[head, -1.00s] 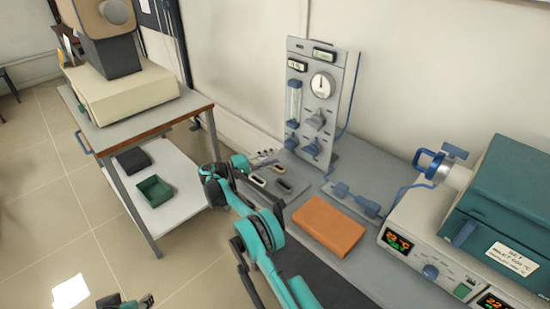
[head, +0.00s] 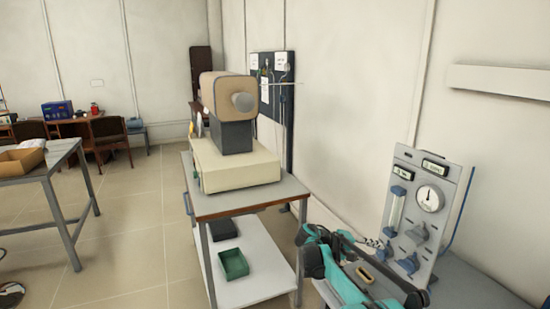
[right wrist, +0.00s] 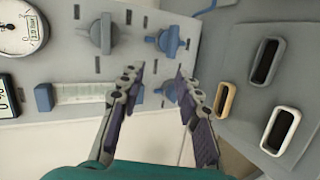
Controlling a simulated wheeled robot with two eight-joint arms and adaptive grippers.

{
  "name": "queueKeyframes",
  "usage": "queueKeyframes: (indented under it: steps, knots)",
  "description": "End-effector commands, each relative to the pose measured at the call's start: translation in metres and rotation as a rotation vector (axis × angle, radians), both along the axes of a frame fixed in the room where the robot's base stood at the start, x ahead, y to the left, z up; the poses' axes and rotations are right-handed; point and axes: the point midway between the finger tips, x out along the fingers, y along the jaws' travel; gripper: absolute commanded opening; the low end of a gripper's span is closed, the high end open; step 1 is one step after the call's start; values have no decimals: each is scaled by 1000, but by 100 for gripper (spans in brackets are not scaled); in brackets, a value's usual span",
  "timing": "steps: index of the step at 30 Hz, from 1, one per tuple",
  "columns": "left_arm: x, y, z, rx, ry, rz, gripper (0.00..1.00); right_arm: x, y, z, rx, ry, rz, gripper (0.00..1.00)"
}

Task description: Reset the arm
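My right arm shows in teal and black at the lower right of the head view, in front of the gauge panel (head: 415,215). Its gripper is hard to make out there. In the right wrist view my right gripper (right wrist: 158,75) has its two fingers apart, with nothing between them. Beyond the fingers the panel (right wrist: 75,75) appears turned on its side, with a dial and blue-grey knobs. A grey holder with rimmed slots (right wrist: 270,85) lies to the right of the fingers, apart from them. My left gripper is not in view.
A cart (head: 250,198) carries a beige and dark instrument (head: 235,165). Its lower shelf holds a green tray (head: 233,263) and a dark box (head: 222,229). Another table with a cardboard box (head: 20,161) stands at the left. The floor between them is clear.

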Motion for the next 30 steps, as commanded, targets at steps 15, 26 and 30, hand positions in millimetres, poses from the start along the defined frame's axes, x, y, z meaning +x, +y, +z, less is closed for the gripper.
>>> queueKeyframes:
  steps: [15,26,30]
  knots:
    - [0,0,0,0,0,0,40,-173,43,45,563,-127,159,34]
    - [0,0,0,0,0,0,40,-312,106,11,942,-303,220,34]
    - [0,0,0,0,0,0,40,-350,129,-10,1064,-375,229,34]
